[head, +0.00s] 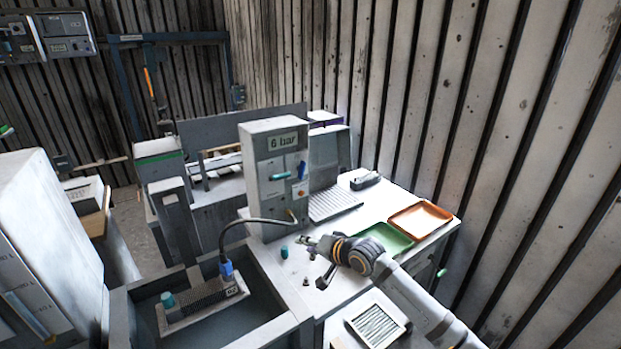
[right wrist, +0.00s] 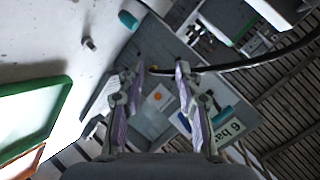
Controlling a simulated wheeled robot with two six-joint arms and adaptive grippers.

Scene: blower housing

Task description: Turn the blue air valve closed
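A grey box labelled "6 bar" (head: 272,180) stands upright on the bench. Its front carries a teal bar handle (head: 279,176), lying roughly level, and a darker blue handle (head: 302,170) standing more upright near the right edge. I cannot tell which is the air valve. In the right wrist view the teal handle (right wrist: 220,115) shows beyond the right finger. My right gripper (head: 303,240) is low in front of the box, apart from both handles. In the right wrist view the gripper (right wrist: 159,75) is open and empty, facing the box. My left gripper is not in view.
A black hose (head: 250,221) arches from the box to a blue connector (head: 226,270); it crosses near my right fingertips in the wrist view. A teal cylinder (head: 284,252) stands nearby. Green (head: 397,246) and orange (head: 420,216) trays lie to the right.

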